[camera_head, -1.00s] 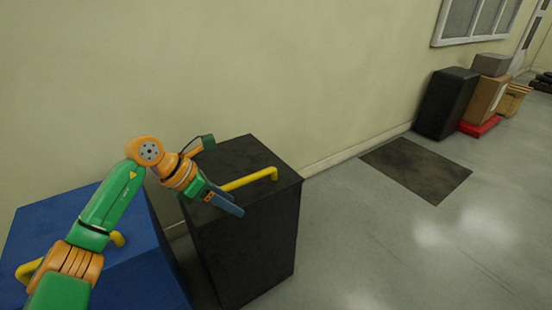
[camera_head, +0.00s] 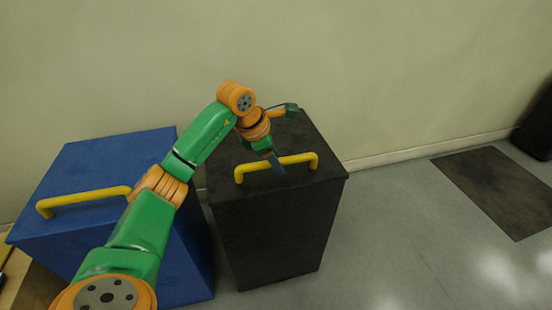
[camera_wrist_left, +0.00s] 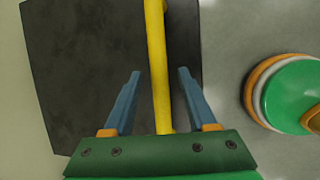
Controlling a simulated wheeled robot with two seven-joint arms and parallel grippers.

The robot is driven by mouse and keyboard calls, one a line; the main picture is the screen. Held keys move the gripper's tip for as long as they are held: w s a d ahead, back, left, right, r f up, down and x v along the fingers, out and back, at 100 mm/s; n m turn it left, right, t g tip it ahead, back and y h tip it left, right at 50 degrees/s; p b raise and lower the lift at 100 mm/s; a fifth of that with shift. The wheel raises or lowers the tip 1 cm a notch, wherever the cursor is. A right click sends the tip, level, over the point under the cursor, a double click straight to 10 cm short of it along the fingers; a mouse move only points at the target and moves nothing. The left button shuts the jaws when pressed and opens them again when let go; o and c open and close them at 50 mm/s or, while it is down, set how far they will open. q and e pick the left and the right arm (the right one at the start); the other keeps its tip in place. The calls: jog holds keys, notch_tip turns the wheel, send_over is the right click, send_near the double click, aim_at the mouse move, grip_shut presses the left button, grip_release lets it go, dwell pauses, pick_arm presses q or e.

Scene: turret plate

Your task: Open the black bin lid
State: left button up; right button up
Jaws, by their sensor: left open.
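The black bin (camera_head: 272,235) stands against the wall with its lid (camera_head: 225,176) down. A yellow bar handle (camera_head: 298,159) spans the lid. My left gripper (camera_head: 276,163) is over the lid at the handle. In the left wrist view the handle (camera_wrist_left: 156,60) runs between the two blue fingers of my left gripper (camera_wrist_left: 160,75). The fingers are apart, with a gap on each side of the bar. The black lid (camera_wrist_left: 90,75) lies behind them. My right gripper is not in view.
A blue bin (camera_head: 110,155) with its own yellow handle (camera_head: 85,198) stands just left of the black bin, partly behind my left arm. The grey floor (camera_head: 385,235) to the right is open, with a dark mat (camera_head: 500,190) on it. A pale wall is behind.

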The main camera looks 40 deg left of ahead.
pick_arm(q)
grip_shut()
jog(key=shift+r, duration=0.1)
dwell(1.2)
